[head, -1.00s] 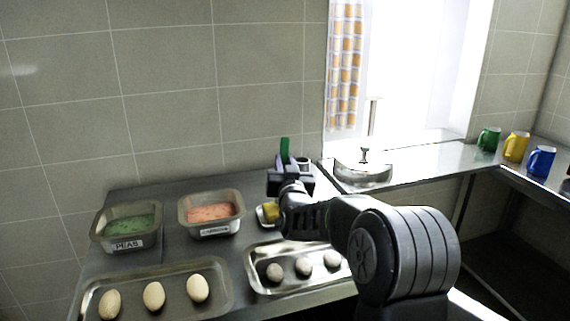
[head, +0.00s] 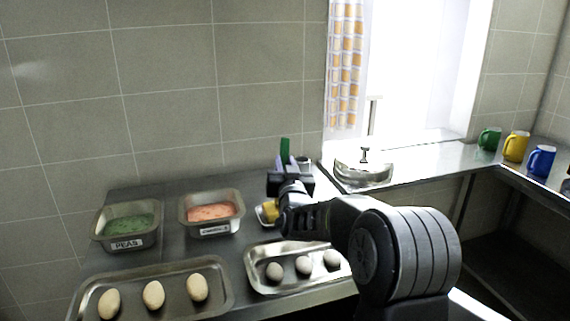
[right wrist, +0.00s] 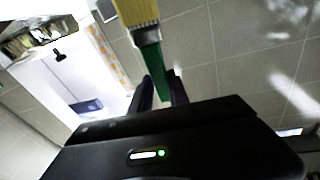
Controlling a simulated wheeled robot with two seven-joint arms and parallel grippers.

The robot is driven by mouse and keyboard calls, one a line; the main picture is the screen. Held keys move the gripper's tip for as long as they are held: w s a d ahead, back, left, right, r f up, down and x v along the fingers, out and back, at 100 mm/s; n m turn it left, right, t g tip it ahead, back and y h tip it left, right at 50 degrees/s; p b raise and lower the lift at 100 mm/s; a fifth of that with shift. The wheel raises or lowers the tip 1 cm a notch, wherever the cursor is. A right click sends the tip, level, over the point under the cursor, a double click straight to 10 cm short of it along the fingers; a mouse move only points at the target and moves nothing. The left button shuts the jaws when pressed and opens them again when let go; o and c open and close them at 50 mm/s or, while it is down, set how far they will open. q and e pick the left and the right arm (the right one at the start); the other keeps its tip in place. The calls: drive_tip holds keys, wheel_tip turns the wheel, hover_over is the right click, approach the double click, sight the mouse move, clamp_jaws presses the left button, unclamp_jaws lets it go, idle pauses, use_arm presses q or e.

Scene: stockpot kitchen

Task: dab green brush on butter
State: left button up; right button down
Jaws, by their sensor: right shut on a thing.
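The green brush (head: 285,147) is in my right gripper (head: 286,164), and its green part stands up above the fingers in the head view. In the right wrist view, the fingers (right wrist: 161,85) close on the green handle, and yellow bristles (right wrist: 136,11) show at its far end. The yellow butter (head: 271,211) sits in a small dish (head: 261,217) on the counter, below and slightly left of the gripper in the picture. My right arm partly hides the butter and dish. My left gripper is not in view.
A peas tub (head: 127,228) and an orange-filled tub (head: 211,213) stand left of the dish. In front are a tray with pale eggs (head: 214,301) and a tray with grey eggs (head: 262,286). A sink (head: 363,178) and several mugs (head: 515,147) are to the right.

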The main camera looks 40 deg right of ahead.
sight(285, 140)
drive_tip(key=shift+r+p, duration=2.2)
drive_tip(key=shift+r, duration=1.25)
drive_tip(key=shift+f, duration=0.1)
